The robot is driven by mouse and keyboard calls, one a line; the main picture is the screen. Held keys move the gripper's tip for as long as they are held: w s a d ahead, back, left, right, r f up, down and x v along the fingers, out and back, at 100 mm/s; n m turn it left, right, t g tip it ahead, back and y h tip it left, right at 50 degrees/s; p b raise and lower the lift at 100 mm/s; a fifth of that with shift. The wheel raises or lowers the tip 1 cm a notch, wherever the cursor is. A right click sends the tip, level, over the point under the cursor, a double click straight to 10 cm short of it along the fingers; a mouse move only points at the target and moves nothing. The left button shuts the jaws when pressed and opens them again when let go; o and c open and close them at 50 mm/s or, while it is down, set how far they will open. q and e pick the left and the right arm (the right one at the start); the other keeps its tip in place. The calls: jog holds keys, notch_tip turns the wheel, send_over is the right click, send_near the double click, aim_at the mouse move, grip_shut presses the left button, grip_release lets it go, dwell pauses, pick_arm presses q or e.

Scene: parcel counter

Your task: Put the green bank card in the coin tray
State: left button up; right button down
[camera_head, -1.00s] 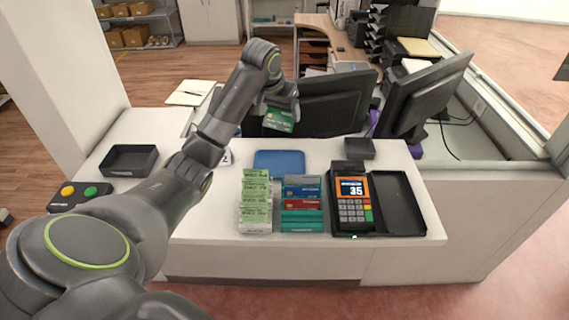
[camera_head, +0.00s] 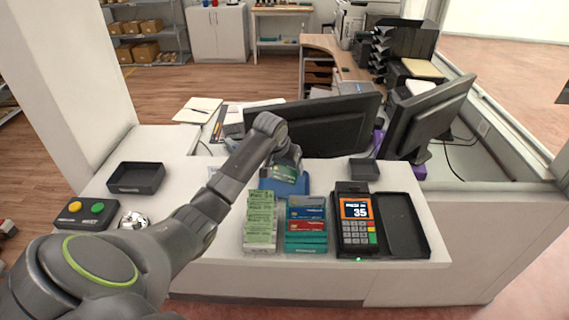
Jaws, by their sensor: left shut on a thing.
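My left gripper (camera_head: 286,163) is shut on the green bank card (camera_head: 285,173), which hangs below its fingers. The card is in front of the flat blue tray (camera_head: 267,186), which I take for the coin tray, in the middle of the counter. The gripper and card hide part of this tray. I cannot tell whether the card touches it. My right gripper is not in view.
A green banknote stack (camera_head: 260,222) and a card rack (camera_head: 306,226) stand in front of the blue tray. A card terminal (camera_head: 356,222) is to the right. Black trays stand at left (camera_head: 136,178) and back right (camera_head: 364,170). A silver bell (camera_head: 134,220) is at left.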

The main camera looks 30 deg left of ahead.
pick_arm(q)
jog(key=o, duration=0.9)
jog(key=shift+f, duration=0.1)
jog(key=shift+o, duration=0.2)
jog(key=shift+s+r, duration=0.15)
jog(key=shift+r, duration=0.4)
jog(key=b+v, duration=0.1)
jog(key=v, duration=1)
